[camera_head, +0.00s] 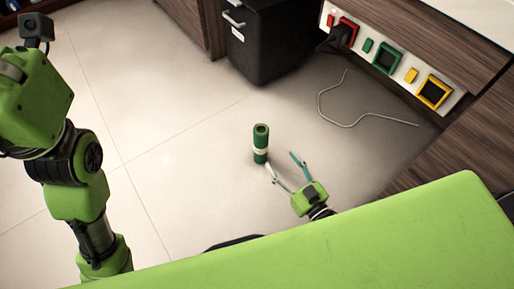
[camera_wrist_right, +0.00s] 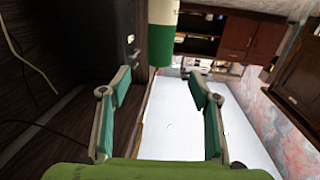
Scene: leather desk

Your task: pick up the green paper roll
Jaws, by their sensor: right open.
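The green paper roll (camera_head: 261,138) stands upright on the pale tiled floor in the head view, with a whitish band low around it. In the right wrist view the roll (camera_wrist_right: 160,50) shows green and white at the top middle, cut off by the frame edge. My right gripper (camera_head: 281,161) is open, its two fingers spread, just right of and below the roll in the head view. In the wrist view its fingers (camera_wrist_right: 160,85) stand apart with nothing between them, and the roll lies beyond the tips. My left arm is at the left, but its gripper is not in view.
A black drawer unit (camera_head: 270,45) stands behind the roll. A wall panel with coloured sockets (camera_head: 388,58) is at the upper right, and a loose cable (camera_head: 345,122) lies on the floor below it. The floor left of the roll is clear.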

